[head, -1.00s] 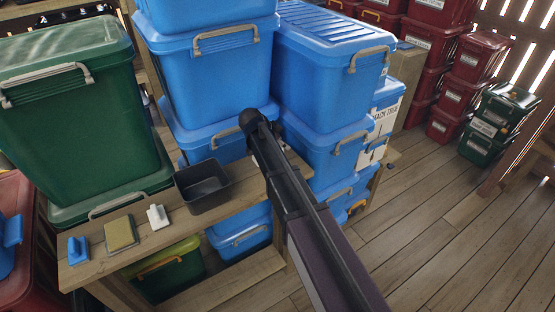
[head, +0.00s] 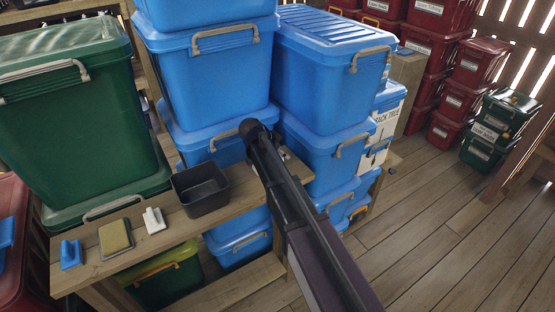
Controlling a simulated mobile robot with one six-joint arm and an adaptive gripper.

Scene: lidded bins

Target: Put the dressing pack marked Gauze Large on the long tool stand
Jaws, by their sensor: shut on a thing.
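My dark arm reaches up from the bottom right, and its rounded joint is in front of the blue bins. My gripper is not visible in the head view, and neither is anything it may hold. I see no pack that I can read as Gauze Large. A long wooden bench (head: 170,237) runs from the lower left towards the middle, partly behind my arm; no label shows whether it is the long tool stand.
Stacked blue lidded bins (head: 208,85) stand behind the bench. A large green bin (head: 75,120) is at the left. Red bins (head: 465,100) and labelled green bins (head: 490,130) stand at the back right. The plank floor (head: 440,230) at the right is clear.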

